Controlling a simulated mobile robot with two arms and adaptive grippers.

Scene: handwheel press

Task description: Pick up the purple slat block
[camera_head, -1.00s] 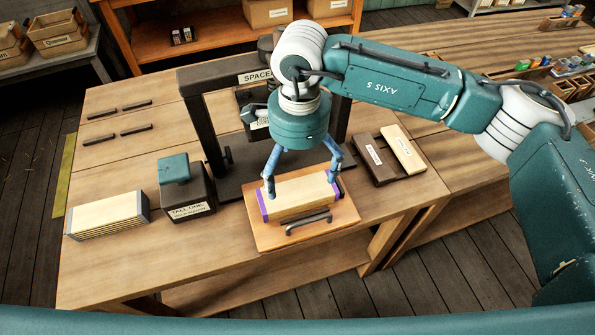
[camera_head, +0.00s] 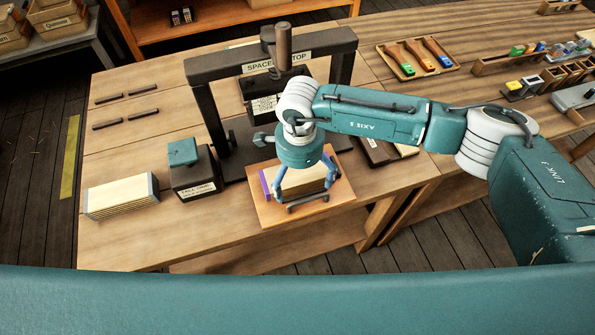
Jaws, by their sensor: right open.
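The purple slat block (camera_head: 264,184) lies on a wooden board (camera_head: 310,212) at the front of the bench. It has pale slats and a purple end cap at its left; its right end is partly hidden by my gripper. My right gripper (camera_head: 306,188) points down over the block, with its blue fingers apart, one toward the left part and one near the right end. I cannot tell whether the fingers touch the block. My left gripper is not in view.
A dark press frame (camera_head: 210,120) with a handwheel stands behind the block. A teal-topped dark block (camera_head: 194,178) and a grey-ended slat block (camera_head: 120,196) stand to the left. A dark plate (camera_head: 376,152) lies to the right, partly behind my arm.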

